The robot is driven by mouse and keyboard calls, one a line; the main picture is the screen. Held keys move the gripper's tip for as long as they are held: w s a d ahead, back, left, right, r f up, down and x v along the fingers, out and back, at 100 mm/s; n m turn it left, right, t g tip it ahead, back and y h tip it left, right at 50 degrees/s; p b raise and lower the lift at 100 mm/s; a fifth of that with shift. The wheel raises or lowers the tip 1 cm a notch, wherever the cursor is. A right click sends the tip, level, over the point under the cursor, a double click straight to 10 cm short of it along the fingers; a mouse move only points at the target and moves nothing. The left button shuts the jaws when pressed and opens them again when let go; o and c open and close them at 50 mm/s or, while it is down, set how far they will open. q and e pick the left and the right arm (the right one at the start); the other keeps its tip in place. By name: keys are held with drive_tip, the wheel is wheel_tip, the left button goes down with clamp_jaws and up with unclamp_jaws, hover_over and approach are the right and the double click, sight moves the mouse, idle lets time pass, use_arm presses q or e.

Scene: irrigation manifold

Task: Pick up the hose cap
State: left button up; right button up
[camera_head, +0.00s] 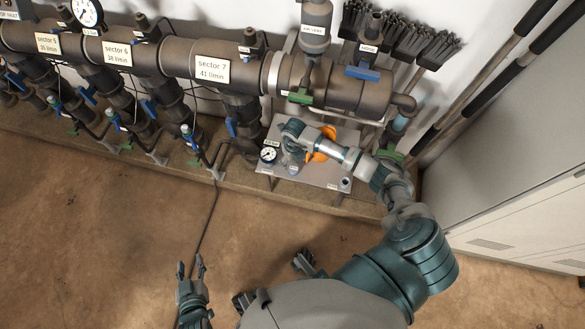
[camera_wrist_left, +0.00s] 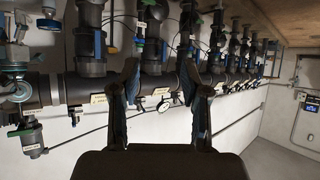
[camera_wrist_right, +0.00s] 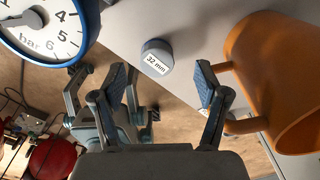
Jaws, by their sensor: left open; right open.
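The hose cap, a small grey-blue cap with a "32 mm" label, stands on the light tray in the right wrist view (camera_wrist_right: 157,57). My right gripper (camera_wrist_right: 160,88) is open, with the cap showing between and beyond its two fingers; I see no contact. In the head view the right gripper is over the tray (camera_head: 325,181), and the cap is small and hard to make out there. My left gripper (camera_head: 190,266) is open and empty above the brown floor. The left wrist view shows its spread fingers (camera_wrist_left: 160,88) facing the pipework.
A pressure gauge (camera_wrist_right: 45,30) is left of the cap and an orange mug-like object (camera_wrist_right: 285,80) is at its right, near the right finger. The large manifold pipe (camera_head: 180,60) runs behind. A grey cabinet (camera_head: 520,150) stands at right. Floor is open in front.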

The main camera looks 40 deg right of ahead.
sight(293, 167)
wheel_tip(293, 167, down, 4)
drive_tip(key=shift+s+f+b, duration=0.15)
drive_tip(key=shift+b, duration=0.5)
drive_tip(key=shift+a+f, duration=0.15)
drive_tip(key=shift+a, duration=0.2)
drive_tip(key=shift+d, duration=0.1)
drive_tip(key=c, duration=0.8)
drive_tip(key=shift+d, duration=0.1)
drive_tip(key=c, duration=0.3)
use_arm(q)
drive_tip(key=w+r+t, duration=0.1)
drive_tip(key=d+r+t, duration=0.1)
drive_tip(key=w+r+t, duration=0.1)
drive_tip(key=shift+w+d+r+h, duration=0.25)
drive_tip(key=shift+w+r+h, duration=0.05)
drive_tip(key=shift+w+h, duration=0.1)
use_arm(e)
drive_tip(key=shift+d, duration=0.1)
use_arm(q)
drive_tip(key=shift+a, duration=0.15)
